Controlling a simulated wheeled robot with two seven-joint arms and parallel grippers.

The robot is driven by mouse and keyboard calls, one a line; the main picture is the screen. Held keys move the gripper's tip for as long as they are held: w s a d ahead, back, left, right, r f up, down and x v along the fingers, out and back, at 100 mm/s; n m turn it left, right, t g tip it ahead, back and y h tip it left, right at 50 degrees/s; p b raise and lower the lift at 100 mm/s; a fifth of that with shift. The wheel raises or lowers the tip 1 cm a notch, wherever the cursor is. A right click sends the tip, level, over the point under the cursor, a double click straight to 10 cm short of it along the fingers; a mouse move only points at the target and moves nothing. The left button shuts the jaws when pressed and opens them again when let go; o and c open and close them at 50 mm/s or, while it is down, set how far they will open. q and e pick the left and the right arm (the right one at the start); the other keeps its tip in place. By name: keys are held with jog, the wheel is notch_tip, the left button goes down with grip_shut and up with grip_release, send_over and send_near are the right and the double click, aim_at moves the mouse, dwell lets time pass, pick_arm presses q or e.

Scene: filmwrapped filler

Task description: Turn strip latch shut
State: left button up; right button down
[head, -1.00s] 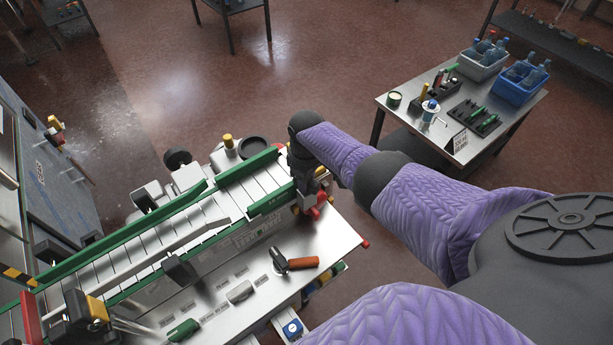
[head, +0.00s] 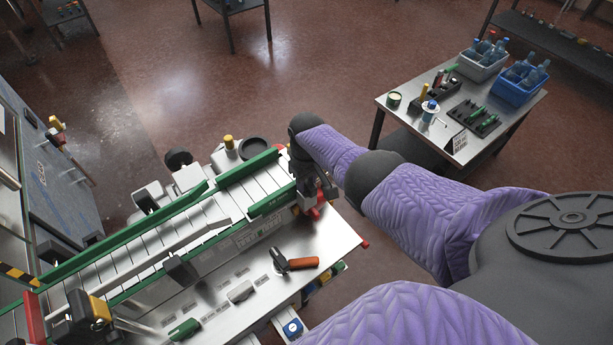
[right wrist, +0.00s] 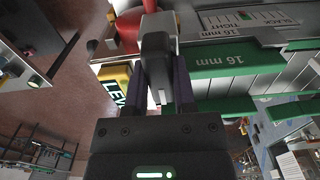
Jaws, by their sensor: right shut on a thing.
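The strip latch shows in the right wrist view as a dark rounded lever (right wrist: 156,58) on a pale grey bracket. My right gripper (right wrist: 159,95) is shut on this lever, with a dark finger on each side. In the head view my right gripper (head: 314,196) is at the right end of the conveyor-like machine (head: 268,183), beside its green rail and just above red parts. The wrist and gripper hide most of the latch there. My left gripper is not in view.
Beside the latch in the wrist view are a red part (right wrist: 127,28), a yellow lettered block (right wrist: 114,78) and green rails (right wrist: 222,63) marked 16 mm. A side table (head: 400,120) stands at right with open floor around.

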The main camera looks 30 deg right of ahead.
jog(key=shift+w+r, duration=0.1)
jog(key=shift+c, duration=2.2)
grip_release()
notch_tip(320, 180, up, 10)
jog(key=p, duration=0.5)
